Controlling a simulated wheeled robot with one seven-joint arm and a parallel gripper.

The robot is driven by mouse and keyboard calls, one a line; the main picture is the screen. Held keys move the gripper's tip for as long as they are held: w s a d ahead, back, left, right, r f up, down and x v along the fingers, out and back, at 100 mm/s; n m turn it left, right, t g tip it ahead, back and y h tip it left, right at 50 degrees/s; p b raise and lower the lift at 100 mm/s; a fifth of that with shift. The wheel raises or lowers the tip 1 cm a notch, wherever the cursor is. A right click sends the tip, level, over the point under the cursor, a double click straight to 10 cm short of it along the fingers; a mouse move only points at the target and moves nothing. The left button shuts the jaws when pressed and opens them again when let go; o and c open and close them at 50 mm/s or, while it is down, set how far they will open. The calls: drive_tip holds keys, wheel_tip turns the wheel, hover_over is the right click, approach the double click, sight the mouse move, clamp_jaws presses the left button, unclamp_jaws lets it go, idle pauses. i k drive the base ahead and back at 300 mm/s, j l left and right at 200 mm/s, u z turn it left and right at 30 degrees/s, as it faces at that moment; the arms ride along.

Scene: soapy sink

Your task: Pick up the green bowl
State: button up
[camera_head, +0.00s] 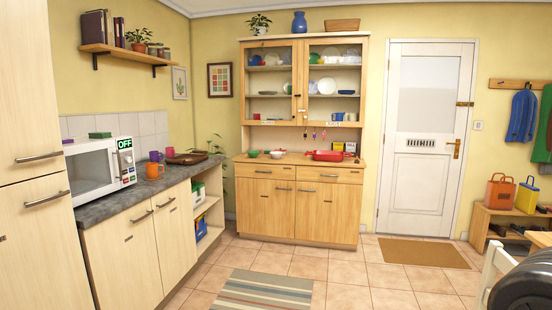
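A small green bowl (253,153) sits on the counter of the wooden hutch against the back wall, near its left end. It is far away and small in the picture. A whitish bowl (277,154) stands just to its right, with a small gap between them. My gripper is not in view. A dark rounded shape at the bottom right corner looks like part of my own arm, far from the bowl.
A red dish (328,155) sits further right on the hutch (300,208). A stone counter (118,203) with a microwave (98,168) runs along the left. A striped rug (265,291) lies on clear tiled floor. A white chair (492,268) stands at right.

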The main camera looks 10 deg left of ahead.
sight(253, 155)
drive_tip(key=i+j+u, duration=0.35)
drive_tip(key=i, duration=0.75)
drive_tip(key=i+u, duration=0.3)
drive_tip(key=i, duration=3)
drive_tip(key=i+z, duration=0.15)
drive_tip(key=i, duration=0.3)
drive_tip(key=i+j+z, duration=0.1)
drive_tip(key=i, duration=0.35)
drive_tip(key=i+j+z, duration=0.15)
drive_tip(key=i, duration=0.3)
drive_tip(key=i+j+z, duration=0.15)
drive_tip(key=i, duration=0.3)
drive_tip(key=i+j+z, duration=0.1)
drive_tip(key=i+j, duration=0.2)
drive_tip(key=i, duration=0.15)
